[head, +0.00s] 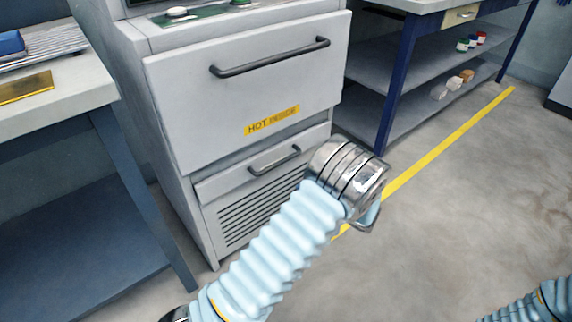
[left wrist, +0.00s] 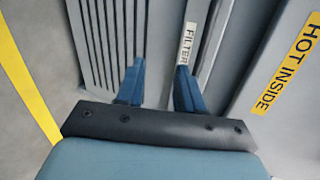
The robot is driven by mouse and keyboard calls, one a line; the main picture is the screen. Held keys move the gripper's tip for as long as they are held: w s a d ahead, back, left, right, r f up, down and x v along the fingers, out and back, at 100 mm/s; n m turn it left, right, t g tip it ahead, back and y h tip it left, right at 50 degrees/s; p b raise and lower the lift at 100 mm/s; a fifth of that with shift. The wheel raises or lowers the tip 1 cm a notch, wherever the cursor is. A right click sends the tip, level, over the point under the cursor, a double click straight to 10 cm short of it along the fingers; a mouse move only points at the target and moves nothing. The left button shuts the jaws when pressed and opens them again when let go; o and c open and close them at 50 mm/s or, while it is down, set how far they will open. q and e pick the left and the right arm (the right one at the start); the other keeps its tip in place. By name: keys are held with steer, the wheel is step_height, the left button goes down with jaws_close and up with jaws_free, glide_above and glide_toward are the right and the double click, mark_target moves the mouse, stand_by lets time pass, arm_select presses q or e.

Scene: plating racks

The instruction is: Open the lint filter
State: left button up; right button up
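The lint filter (head: 225,184) is a narrow grey drawer front low on the grey machine, below the door marked HOT. Its dark bar handle (head: 274,161) shows in the head view, and the front looks closed. In the left wrist view its FILTER label (left wrist: 188,42) lies just beyond the right fingertip. My left gripper (left wrist: 158,68) has its two blue fingers apart, with nothing visible between them, facing the front of the machine. In the head view my silver wrist hides most of that gripper. My right gripper is out of view; only part of its arm shows at the lower right.
The hot door (head: 245,85) with its long handle is above the filter; a slatted grille (head: 262,205) is below. A bench (head: 65,90) stands at left and a blue-framed shelf (head: 420,85) at right. The floor (head: 470,200) at right is clear, with a yellow line.

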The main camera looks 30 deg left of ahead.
arm_select(q)
steer(key=t+y, duration=0.2)
glide_toward(287, 160)
steer(key=x, duration=1)
steer(key=shift+w+a+f+p, duration=0.1)
steer(key=shift+a+f+p, duration=0.05)
steer(key=shift+a+p, duration=0.25)
jaws_close()
